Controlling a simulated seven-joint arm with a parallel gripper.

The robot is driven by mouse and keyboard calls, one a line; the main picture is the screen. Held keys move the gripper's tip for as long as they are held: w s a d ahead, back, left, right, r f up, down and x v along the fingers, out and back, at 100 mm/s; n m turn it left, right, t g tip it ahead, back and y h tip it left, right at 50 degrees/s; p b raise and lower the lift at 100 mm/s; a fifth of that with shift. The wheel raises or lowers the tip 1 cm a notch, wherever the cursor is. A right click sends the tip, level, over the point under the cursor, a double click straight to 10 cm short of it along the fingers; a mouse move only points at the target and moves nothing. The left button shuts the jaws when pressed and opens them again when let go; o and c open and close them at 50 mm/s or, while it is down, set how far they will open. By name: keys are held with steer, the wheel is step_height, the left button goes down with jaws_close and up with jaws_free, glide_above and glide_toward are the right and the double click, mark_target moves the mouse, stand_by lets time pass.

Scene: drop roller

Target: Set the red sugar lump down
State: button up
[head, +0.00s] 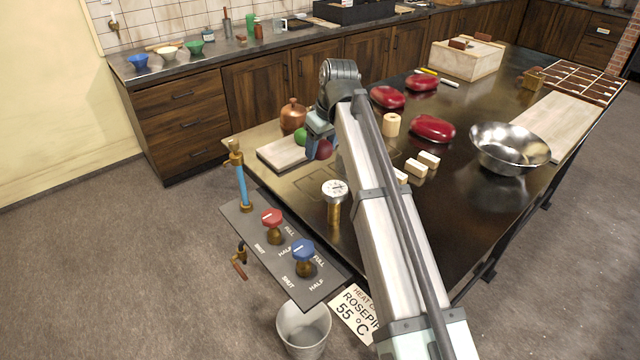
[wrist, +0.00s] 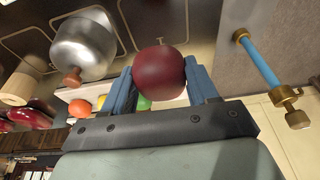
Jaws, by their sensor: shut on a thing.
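My gripper (head: 319,143) is shut on a dark red ball-shaped lump, the red sugar lump (head: 325,149). In the wrist view the red lump (wrist: 160,73) sits between the two blue fingers and sticks out past their tips. In the head view it is beside the pale board (head: 278,154) at the table's near left end; I cannot tell its height above the surface. In the wrist view, an orange ball (wrist: 80,107) and a green one (wrist: 143,103), partly hidden, show behind my fingers.
A copper pot (head: 293,117) stands behind the board. A gauge (head: 334,191) on a brass post and a panel (head: 246,216) with red and blue knobs are nearby. Glossy red pads (head: 432,128), a wooden cylinder (head: 390,124) and a metal bowl (head: 510,149) stand farther right.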

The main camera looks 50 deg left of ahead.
mark_target(328, 151)
steer(key=shift+f, duration=4.95)
steer(key=shift+f, duration=0.1)
steer(key=o, duration=1.1)
steer(key=v, duration=1.2)
steer(key=shift+a, duration=0.1)
